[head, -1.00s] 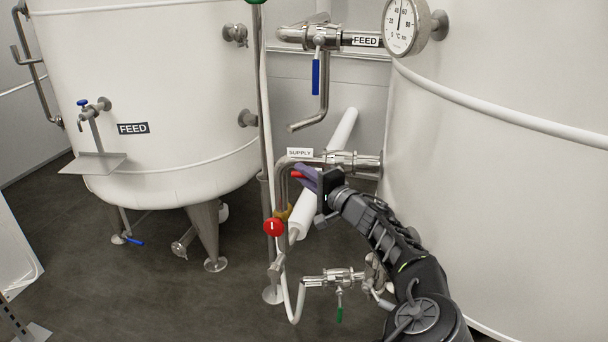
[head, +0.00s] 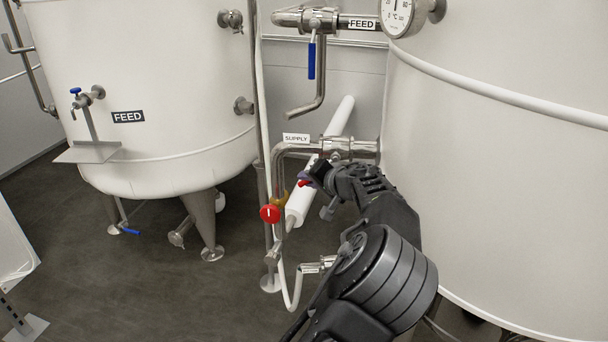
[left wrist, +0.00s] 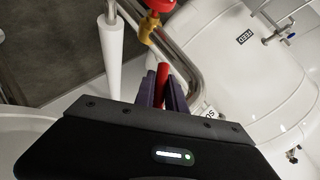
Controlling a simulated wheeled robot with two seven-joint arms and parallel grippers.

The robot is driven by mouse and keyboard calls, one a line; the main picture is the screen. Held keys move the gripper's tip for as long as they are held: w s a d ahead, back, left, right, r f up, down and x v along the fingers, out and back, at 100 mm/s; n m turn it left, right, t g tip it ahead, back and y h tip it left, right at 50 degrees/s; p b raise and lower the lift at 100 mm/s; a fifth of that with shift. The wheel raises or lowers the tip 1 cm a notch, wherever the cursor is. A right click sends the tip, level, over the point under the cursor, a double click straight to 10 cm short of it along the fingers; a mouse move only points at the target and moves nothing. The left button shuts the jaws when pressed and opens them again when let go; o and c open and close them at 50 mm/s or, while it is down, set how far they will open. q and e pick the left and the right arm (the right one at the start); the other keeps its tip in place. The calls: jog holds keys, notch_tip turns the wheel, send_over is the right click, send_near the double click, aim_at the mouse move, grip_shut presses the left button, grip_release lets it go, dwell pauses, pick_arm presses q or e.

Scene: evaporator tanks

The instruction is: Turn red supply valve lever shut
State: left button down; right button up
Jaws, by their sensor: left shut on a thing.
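The red supply valve lever (head: 304,183) shows as a short red tip beside my gripper, just below the supply pipe (head: 350,147) and its SUPPLY label (head: 296,138). My left gripper (head: 314,176) is shut on this lever. In the left wrist view the purple fingers (left wrist: 161,90) stand on both sides of the red lever (left wrist: 162,76). The valve body is mostly hidden behind my gripper and wrist. My right gripper is in neither view.
A red round knob (head: 270,213) on a yellow fitting is close below left of my gripper. A blue-handled feed valve (head: 311,58) hangs above. The large right tank (head: 490,170) is close beside my arm. A white cylinder (head: 340,118) leans behind the pipes.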

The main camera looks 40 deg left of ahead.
pick_arm(q)
jog(key=w+d+f+n+t+h+b, duration=0.2)
jog(key=w+d+f+n+h, duration=0.1)
jog(key=d+h, duration=0.3)
jog(key=shift+w+n+t+h, duration=0.15)
jog(key=shift+n+t+h, duration=0.25)
jog(key=shift+n+h, duration=0.25)
jog(key=shift+d+f, duration=0.1)
jog(key=c, duration=1.4)
grip_release()
jog(key=p+v, duration=0.1)
jog(key=v, duration=0.6)
jog(key=shift+s+d+r, duration=0.1)
jog(key=shift+s+r, duration=0.1)
jog(key=shift+r, duration=0.05)
